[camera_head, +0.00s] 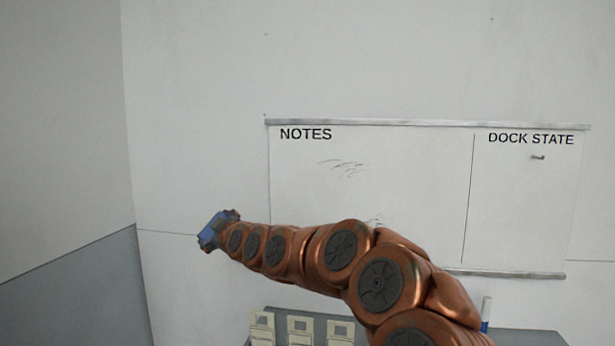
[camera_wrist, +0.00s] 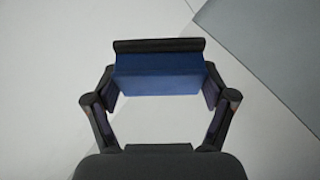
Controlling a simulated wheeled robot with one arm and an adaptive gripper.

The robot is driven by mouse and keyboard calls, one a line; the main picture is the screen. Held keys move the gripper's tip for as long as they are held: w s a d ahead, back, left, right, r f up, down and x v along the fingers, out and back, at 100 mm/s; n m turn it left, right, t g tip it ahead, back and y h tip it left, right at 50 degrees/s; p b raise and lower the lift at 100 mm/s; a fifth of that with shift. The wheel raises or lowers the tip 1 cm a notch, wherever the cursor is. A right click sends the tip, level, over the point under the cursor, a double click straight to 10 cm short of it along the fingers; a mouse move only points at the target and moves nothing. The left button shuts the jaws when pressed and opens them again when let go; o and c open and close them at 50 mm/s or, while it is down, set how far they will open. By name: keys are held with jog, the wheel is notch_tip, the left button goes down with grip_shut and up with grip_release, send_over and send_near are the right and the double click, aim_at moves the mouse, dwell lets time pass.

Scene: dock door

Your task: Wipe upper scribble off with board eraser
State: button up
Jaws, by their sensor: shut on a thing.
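The upper scribble (camera_head: 345,167) is a patch of thin, broken grey strokes under the NOTES heading on the whiteboard (camera_head: 420,190). A lower scribble (camera_head: 375,221) shows just above my arm, which hides part of the area around it. My gripper (camera_head: 232,217) is left of the whiteboard, apart from the scribbles. It is shut on the blue board eraser (camera_head: 210,234). In the wrist view the eraser (camera_wrist: 158,76) lies crosswise between the two fingers of my gripper (camera_wrist: 160,93), with its dark strip on the far side.
The right part of the whiteboard, headed DOCK STATE, carries a small dark mark (camera_head: 537,157). Below the board are several cream-coloured holders (camera_head: 300,330) and a white-and-blue marker-like item (camera_head: 486,313). A grey side wall (camera_head: 65,140) stands at the left.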

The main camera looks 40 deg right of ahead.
jog(key=s+d+r+m+t+h+p, duration=0.1)
jog(key=s+d+r+h, duration=0.15)
jog(key=d+r, duration=0.2)
jog(key=s+d+r+m+t+h, duration=0.1)
jog(key=s+d+r+h, duration=0.15)
jog(key=d, duration=0.25)
jog(key=m+g+h, duration=0.2)
jog(key=m+h, duration=0.1)
jog(key=h, duration=0.3)
send_near(326, 169)
jog(key=w+a+r, duration=0.2)
jog(key=w+a, duration=0.2)
jog(key=a, duration=0.1)
jog(key=shift+w+d+f+p, duration=0.15)
jog(key=shift+w+d, duration=0.3)
jog(key=shift+d, duration=0.35)
jog(key=shift+w+d+r+p, duration=0.15)
jog(key=shift+w+d, duration=0.3)
jog(key=shift+d, duration=0.35)
jog(key=shift+w+d+f+p, duration=0.15)
jog(key=shift+w+d, duration=0.3)
jog(key=shift+d, duration=0.35)
jog(key=shift+w+d, duration=0.1)
jog(key=shift+w+d+b, duration=0.35)
jog(key=shift+w+d, duration=0.2)
jog(key=shift+d, duration=0.25)
